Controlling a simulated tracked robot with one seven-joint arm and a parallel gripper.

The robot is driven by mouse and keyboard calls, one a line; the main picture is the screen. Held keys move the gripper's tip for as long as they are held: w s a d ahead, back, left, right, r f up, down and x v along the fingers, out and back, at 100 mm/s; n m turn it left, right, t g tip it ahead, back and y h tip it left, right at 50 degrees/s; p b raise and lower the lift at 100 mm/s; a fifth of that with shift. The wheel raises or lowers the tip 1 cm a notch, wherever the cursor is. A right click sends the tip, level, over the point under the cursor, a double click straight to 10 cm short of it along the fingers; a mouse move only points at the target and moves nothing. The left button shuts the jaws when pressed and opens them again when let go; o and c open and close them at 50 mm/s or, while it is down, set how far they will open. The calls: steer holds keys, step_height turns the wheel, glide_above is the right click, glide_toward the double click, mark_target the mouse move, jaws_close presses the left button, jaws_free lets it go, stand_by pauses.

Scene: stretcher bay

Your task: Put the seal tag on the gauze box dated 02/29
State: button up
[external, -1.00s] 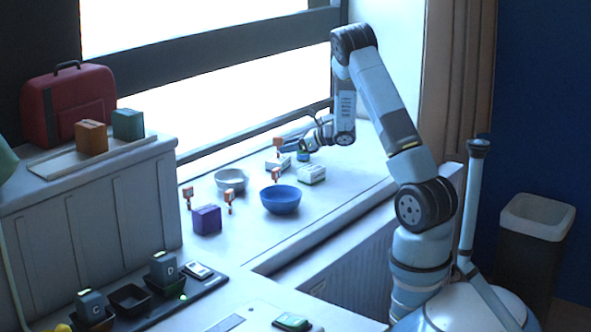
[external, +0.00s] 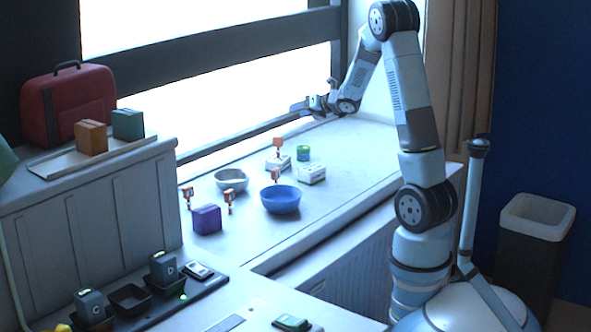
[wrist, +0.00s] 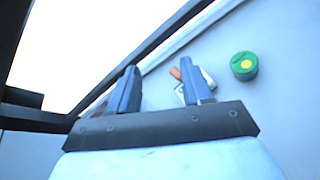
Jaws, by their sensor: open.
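Two small white boxes, one at the back (external: 278,163) and one nearer (external: 311,174), stand on the sill; their dates are too small to read. An orange-topped tag (external: 278,142) shows at the back box; I cannot tell whether it rests on it or stands behind. Similar orange tags stand near the blue bowl (external: 275,174) and by the purple box (external: 187,192), (external: 229,196). My gripper (external: 299,108) is open and empty, raised near the window bar. In the wrist view, an orange-and-white item (wrist: 177,74) is partly hidden behind the right finger of my gripper (wrist: 160,72).
A green tin (external: 303,153) stands behind the nearer white box. A grey-white bowl (external: 231,180), a blue bowl (external: 281,200) and a purple box (external: 207,219) are on the sill to the left. The window frame (external: 240,48) is close to my gripper. The sill's right part is clear.

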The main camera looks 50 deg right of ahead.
steer(key=s+a+r+m+g+h, duration=0.35)
steer(key=s+a+r+m, duration=0.55)
steer(key=s+m, duration=0.55)
steer(key=s+a+m+g+y, duration=0.1)
steer(key=s+a+m+g, duration=0.1)
steer(key=s+a+m, duration=0.5)
steer(key=s+a+m+g+y, duration=0.2)
steer(key=s+a+m, duration=0.6)
steer(key=s, duration=0.7)
steer(key=shift+s+f, duration=0.15)
steer(key=shift+s, duration=0.2)
